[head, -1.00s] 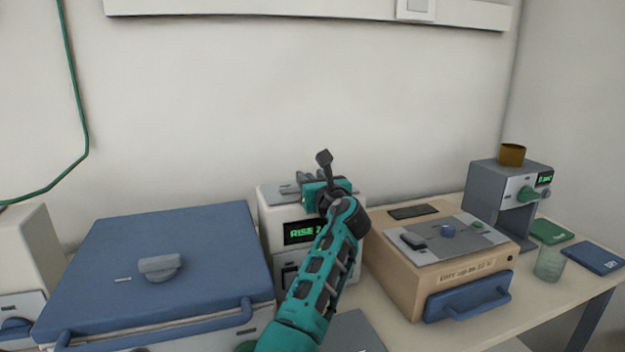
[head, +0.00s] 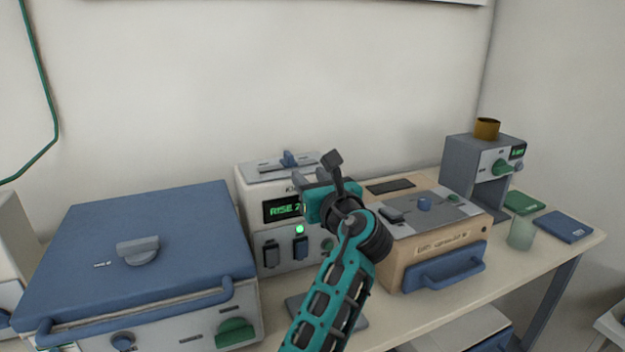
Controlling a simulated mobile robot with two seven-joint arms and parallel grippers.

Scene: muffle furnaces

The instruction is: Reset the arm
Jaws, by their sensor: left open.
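My left arm, teal and black, rises from the bottom centre of the head view. My left gripper (head: 309,184) is at its far end, in front of the white furnace (head: 255,190) with the green "RISE" display (head: 281,210). The gripper points away from me, open, and I see nothing held in it. It and the wrist cover the right part of this furnace's front. A green lamp (head: 299,229) glows below the display. My right gripper is not in view.
A large blue-lidded furnace (head: 150,230) stands left, a tan box furnace (head: 405,262) with a blue handle right. Behind it are a grey machine (head: 462,165) with a brown cup (head: 487,129), a green glass (head: 521,233) and two booklets. A table edge runs along the front right.

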